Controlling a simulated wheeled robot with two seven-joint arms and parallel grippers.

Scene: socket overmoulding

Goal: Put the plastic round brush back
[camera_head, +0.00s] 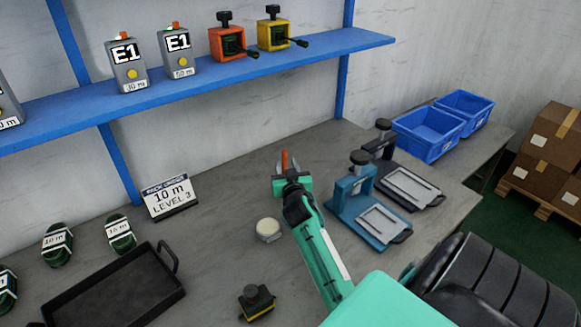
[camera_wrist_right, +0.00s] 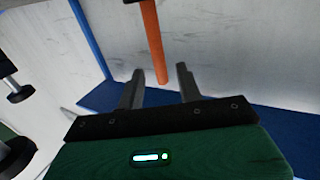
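An orange rod (camera_head: 284,160), which looks like the handle of the plastic round brush, stands roughly upright at the fingertips of my right gripper (camera_head: 287,172). In the right wrist view the orange rod (camera_wrist_right: 153,45) runs from the top edge down to between the two fingers. My right gripper (camera_wrist_right: 160,82) is open there, with a gap on both sides of the rod. I cannot tell how deep the rod sits between the fingers. The brush head cannot be made out. My left gripper is not in view.
A blue shelf (camera_head: 220,70) with boxes runs along the wall. On the table are a black tray (camera_head: 115,295), a sign (camera_head: 170,195), a round pale tin (camera_head: 268,229), a small black-yellow device (camera_head: 256,302), a blue press (camera_head: 352,190) and blue bins (camera_head: 430,133). Bare table lies between sign and tin.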

